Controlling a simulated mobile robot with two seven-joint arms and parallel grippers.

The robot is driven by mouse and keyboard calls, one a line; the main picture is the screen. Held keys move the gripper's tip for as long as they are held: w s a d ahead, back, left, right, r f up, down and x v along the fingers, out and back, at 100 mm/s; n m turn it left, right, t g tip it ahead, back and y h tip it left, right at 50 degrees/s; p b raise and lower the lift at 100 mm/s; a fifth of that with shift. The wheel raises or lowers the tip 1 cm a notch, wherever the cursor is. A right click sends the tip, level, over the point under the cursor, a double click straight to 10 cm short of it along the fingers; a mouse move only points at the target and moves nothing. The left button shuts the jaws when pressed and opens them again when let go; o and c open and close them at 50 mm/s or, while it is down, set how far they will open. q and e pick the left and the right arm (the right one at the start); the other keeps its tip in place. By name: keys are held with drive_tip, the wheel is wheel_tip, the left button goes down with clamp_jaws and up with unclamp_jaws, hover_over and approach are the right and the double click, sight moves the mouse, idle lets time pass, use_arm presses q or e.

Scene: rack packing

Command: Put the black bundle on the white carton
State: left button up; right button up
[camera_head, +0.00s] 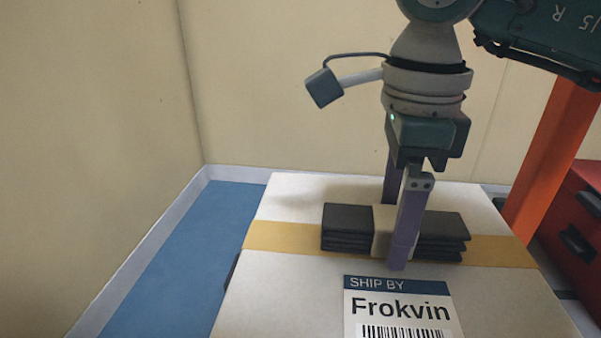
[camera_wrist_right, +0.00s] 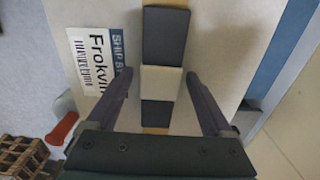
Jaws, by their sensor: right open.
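The black bundle (camera_head: 347,227), a stack of dark flat pieces with a pale band around its middle, lies on top of the white carton (camera_head: 290,290), across its yellow tape strip. In the right wrist view the bundle (camera_wrist_right: 165,38) lies between the two fingers. My right gripper (camera_head: 396,235) is open, pointing down, with one finger in front of the bundle's band and the other behind it. In the right wrist view the right gripper's fingers (camera_wrist_right: 160,85) stand apart from the bundle on both sides. My left gripper is not in view.
A shipping label (camera_head: 400,308) reading "Frokvin" is on the carton's top. A blue surface (camera_head: 170,260) lies left of the carton, with cream walls behind. An orange post (camera_head: 555,150) and a red box (camera_head: 575,225) stand at the right. A wooden pallet (camera_wrist_right: 20,155) shows in the wrist view.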

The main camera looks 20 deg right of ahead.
sight(395, 217)
drive_tip(key=shift+r, duration=0.3)
wheel_tip(395, 217, up, 12)
drive_tip(key=p, duration=0.1)
drive_tip(key=shift+f, duration=0.15)
